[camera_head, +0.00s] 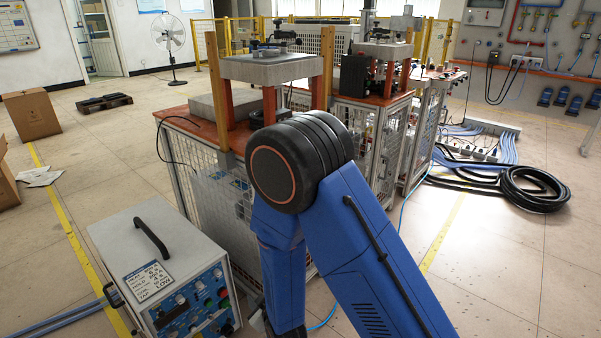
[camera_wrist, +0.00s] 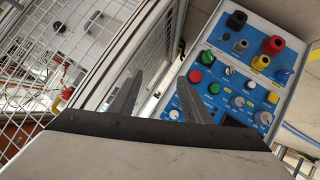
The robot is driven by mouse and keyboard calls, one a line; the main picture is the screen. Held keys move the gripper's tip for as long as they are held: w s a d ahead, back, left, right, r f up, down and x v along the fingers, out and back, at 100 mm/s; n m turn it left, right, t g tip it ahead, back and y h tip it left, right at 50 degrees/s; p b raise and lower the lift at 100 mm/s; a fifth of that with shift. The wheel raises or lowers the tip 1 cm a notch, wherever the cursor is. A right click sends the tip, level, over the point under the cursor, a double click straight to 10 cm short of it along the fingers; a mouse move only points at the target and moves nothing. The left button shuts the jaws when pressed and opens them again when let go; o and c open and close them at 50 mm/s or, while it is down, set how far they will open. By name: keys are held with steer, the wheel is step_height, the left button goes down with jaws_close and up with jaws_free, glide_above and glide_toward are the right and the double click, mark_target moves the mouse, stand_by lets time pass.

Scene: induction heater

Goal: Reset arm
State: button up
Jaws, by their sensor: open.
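My blue arm (camera_head: 350,240) is folded in front of the caged workbench in the head view, with its elbow high and the forearm pointing down. My gripper is hidden in that view. In the wrist view, my gripper (camera_wrist: 158,98) has its two grey fingers spread apart with nothing between them. The induction heater unit (camera_head: 165,265) stands on the floor at the lower left in the head view. Its blue control panel (camera_wrist: 247,70) with coloured knobs and sockets lies just beyond and to the right of the fingers in the wrist view. The fingers appear apart from it.
A wire-mesh cage (camera_head: 215,195) under an orange bench top stands close behind my arm; its mesh (camera_wrist: 50,60) also fills the wrist view's left. Black coiled hoses (camera_head: 530,190) lie on the right floor. Cardboard boxes (camera_head: 30,115) stand left. The lower-right floor is clear.

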steer(key=w+d+r+m+g+h, duration=0.1)
steer(key=w+d+r+m+g, duration=0.2)
steer(key=d+r, duration=0.85)
steer(key=s+d+r+m+h, duration=0.1)
steer(key=s+d+r+m, duration=0.25)
steer(key=d+r, duration=0.8)
steer(key=s+d+r+m+g+h, duration=0.1)
steer(key=s+d+r+m, duration=0.1)
steer(key=s+d+r, duration=0.3)
steer(key=s+d+r+m+g+h, duration=0.2)
steer(key=s+d+r, duration=0.4)
steer(key=s+d, duration=0.8)
steer(key=s, duration=0.5)
steer(key=shift+s+d+m+h, duration=0.3)
steer(key=shift+s+m, duration=0.05)
steer(key=shift+s, duration=0.05)
